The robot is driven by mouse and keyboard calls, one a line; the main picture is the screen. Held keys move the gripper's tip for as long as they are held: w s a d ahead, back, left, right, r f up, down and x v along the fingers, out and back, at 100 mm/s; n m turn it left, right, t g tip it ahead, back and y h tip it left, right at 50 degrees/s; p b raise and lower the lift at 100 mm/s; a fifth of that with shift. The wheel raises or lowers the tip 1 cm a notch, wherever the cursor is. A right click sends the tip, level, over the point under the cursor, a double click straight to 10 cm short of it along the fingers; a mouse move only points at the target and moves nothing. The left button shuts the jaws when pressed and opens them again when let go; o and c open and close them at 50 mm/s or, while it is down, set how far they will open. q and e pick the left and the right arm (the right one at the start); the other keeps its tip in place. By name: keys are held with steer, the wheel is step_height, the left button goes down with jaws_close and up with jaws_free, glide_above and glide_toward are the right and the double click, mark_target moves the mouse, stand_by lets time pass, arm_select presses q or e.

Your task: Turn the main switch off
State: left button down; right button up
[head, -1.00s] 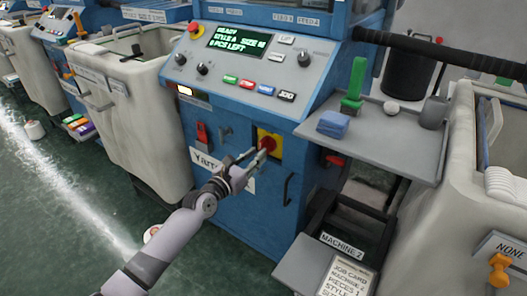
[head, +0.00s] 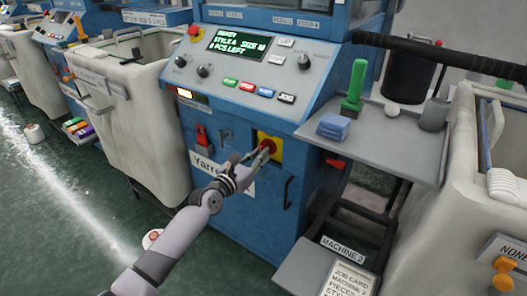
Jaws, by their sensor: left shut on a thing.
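The main switch (head: 268,146) is a red rotary knob on a yellow plate, low on the front of the blue knitting machine (head: 235,125). My left gripper (head: 262,151) reaches it from the lower left and is shut on the red knob. The fingers cover part of the knob, so its exact angle is hard to tell. The machine's green-lit display (head: 238,44) shows text that includes READY. My right gripper is not in view.
Cream bins stand on both sides of the machine. A job card (head: 348,281) lies at the lower right.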

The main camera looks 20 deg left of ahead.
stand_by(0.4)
arm_select(q)
steer(key=shift+n, duration=0.4)
steer(key=shift+n+p, duration=0.3)
steer(key=shift+n, duration=0.3)
steer(key=shift+n+p, duration=0.35)
steer(key=shift+n, duration=0.85)
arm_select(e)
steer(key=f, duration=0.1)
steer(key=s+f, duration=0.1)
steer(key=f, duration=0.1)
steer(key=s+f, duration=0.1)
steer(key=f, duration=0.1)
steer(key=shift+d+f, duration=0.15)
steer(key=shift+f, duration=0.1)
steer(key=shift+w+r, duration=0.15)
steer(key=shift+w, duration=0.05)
